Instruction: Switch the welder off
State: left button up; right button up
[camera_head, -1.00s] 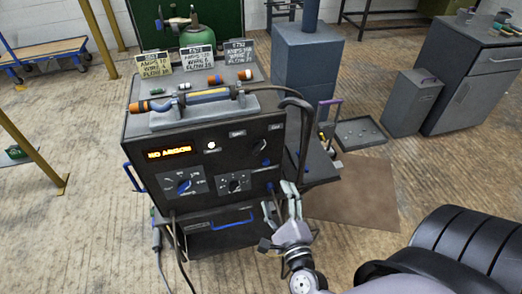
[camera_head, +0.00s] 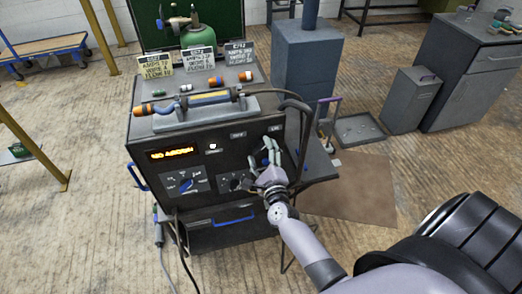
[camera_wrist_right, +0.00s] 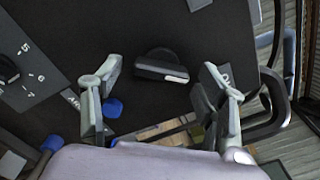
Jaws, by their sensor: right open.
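The welder (camera_head: 215,140) is a dark box with a lit orange display (camera_head: 171,153) that seems to read "NO ARGON", and dials on its front. A black rotary knob with a white mark (camera_wrist_right: 162,67) sits on the panel. In the wrist view it lies between and beyond the fingertips of my open right gripper (camera_wrist_right: 165,80), apparently untouched. In the head view my right gripper (camera_head: 271,151) is at the right part of the front panel and hides this knob. The label near it is too cut off to read. My left gripper is not in view.
A torch (camera_head: 208,103) lies in a holder on top of the welder, with several label cards and small coloured parts behind. A left dial (camera_head: 186,185) is on the panel. A black cable (camera_head: 302,125) hangs at the right. A blue handle (camera_head: 234,221) is below.

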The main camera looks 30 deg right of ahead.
jog(key=shift+w+d, duration=0.1)
jog(key=shift+w, duration=0.2)
jog(key=shift+c, duration=0.4)
jog(key=c, duration=1.1)
